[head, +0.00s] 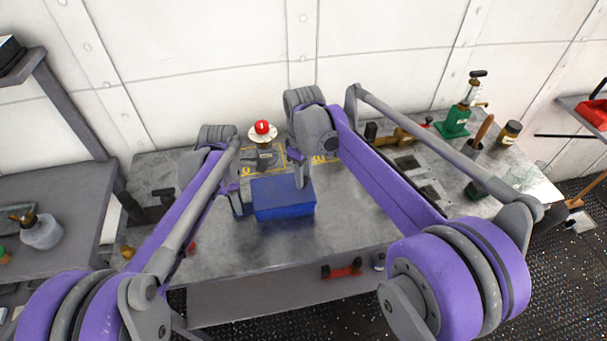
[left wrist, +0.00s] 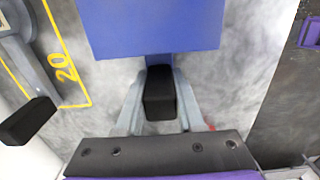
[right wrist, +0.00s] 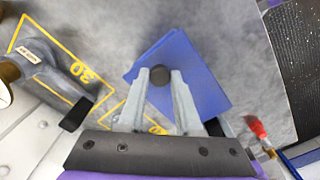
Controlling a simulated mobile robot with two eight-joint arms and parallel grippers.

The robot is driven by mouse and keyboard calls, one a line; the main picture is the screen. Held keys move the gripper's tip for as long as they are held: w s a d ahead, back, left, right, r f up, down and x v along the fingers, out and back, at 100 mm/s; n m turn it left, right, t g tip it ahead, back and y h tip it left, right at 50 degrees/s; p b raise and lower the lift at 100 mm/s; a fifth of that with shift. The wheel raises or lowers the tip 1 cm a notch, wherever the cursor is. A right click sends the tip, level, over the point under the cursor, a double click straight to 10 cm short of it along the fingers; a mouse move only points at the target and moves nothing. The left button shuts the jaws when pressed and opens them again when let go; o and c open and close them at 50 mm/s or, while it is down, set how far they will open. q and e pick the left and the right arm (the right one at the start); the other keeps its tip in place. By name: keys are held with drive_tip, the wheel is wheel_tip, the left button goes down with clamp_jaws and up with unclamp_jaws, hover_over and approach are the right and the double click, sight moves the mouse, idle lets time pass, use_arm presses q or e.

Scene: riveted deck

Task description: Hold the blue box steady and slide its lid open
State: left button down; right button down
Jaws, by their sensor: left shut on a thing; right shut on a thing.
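The blue box (head: 284,210) sits on the grey metal bench, its blue lid (right wrist: 185,62) on top. My left gripper (head: 241,208) is at the box's left end. In the left wrist view, its fingers (left wrist: 160,72) are shut on a narrow blue handle (left wrist: 158,60) that sticks out from the box. My right gripper (head: 301,183) comes down from above onto the lid. In the right wrist view, its fingers (right wrist: 160,76) are shut on a dark round knob (right wrist: 160,77) on the lid. I cannot see a gap between lid and box.
Behind the box are a grey fixture (head: 263,157), a red-topped item (head: 262,129) and yellow floor-style markings (head: 327,159). A green jack (head: 455,123) and a dark jar (head: 510,131) stand at the right.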

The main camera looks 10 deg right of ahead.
drive_tip(key=d, duration=1)
drive_tip(key=c, duration=0.6)
unclamp_jaws()
drive_tip(key=shift+a, duration=0.1)
wheel_tip(320, 180, up, 12)
drive_tip(key=shift+r, duration=0.1)
